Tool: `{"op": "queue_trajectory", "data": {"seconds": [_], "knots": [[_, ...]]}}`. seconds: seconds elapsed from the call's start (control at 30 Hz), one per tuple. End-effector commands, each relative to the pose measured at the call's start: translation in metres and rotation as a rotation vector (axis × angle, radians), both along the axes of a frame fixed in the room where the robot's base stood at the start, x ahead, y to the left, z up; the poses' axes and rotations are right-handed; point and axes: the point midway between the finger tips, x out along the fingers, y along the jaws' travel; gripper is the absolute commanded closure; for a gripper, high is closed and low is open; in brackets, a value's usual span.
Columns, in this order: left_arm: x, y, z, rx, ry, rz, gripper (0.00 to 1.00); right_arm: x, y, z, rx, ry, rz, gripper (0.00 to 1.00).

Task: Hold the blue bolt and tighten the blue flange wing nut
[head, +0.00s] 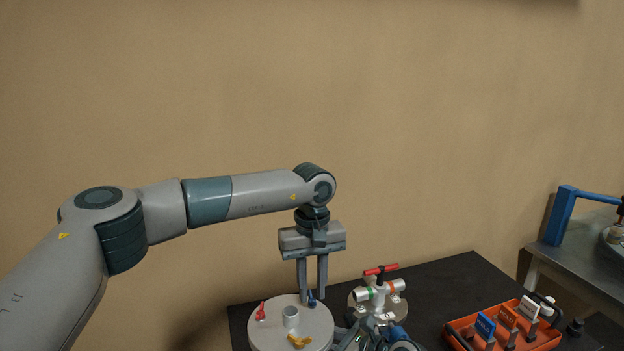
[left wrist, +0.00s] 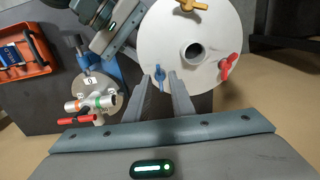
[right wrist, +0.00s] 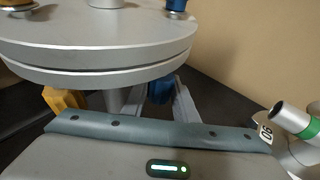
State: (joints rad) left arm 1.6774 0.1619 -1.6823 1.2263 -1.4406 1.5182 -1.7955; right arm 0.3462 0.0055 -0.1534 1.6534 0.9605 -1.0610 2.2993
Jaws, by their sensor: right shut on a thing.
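The blue wing nut (head: 312,300) sits on the rim of a round grey flange (head: 265,337). It also shows in the left wrist view (left wrist: 160,76). My left gripper (head: 311,297) points straight down at it. Its fingers are apart, one on each side of the nut, with gaps visible in the left wrist view (left wrist: 159,74). In the right wrist view the blue bolt (right wrist: 160,89) hangs under the flange discs. My right gripper (right wrist: 158,95) is shut on it from the side, its fingertips partly hidden. The right gripper's arm shows at the head view's bottom edge.
A red wing nut (left wrist: 228,67) and a yellow wing nut (left wrist: 188,5) are on the flange, around a central pipe stub (left wrist: 193,50). A yellow bolt (right wrist: 64,98) is below. A valve fitting with a red handle (head: 381,269) stands close by. An orange tray (head: 545,335) is at right.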

Motion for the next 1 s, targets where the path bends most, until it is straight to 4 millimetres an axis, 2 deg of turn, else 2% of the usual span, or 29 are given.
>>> {"op": "queue_trajectory", "data": {"seconds": [0.17,0.27,0.57,1.0], "knots": [[-0.0002,-0.0002,-0.0001,0.0,0.001,0.0,0.78,0.0001,-0.0006,-0.0007,-0.002,0.001,-0.001,0.94],[-0.0002,-0.0002,-0.0001,0.0,0.001,0.0,1.0,0.0001,-0.0006,-0.0007,-0.002,0.001,-0.001,0.94],[-0.0002,-0.0003,-0.0002,0.0,0.001,-0.026,1.0,0.0001,-0.0006,-0.0008,-0.002,0.001,-0.001,0.94],[-0.0003,-0.0004,0.0,-0.001,0.001,-0.393,1.0,0.0,-0.0006,-0.0009,-0.002,0.001,-0.001,0.94]]}}
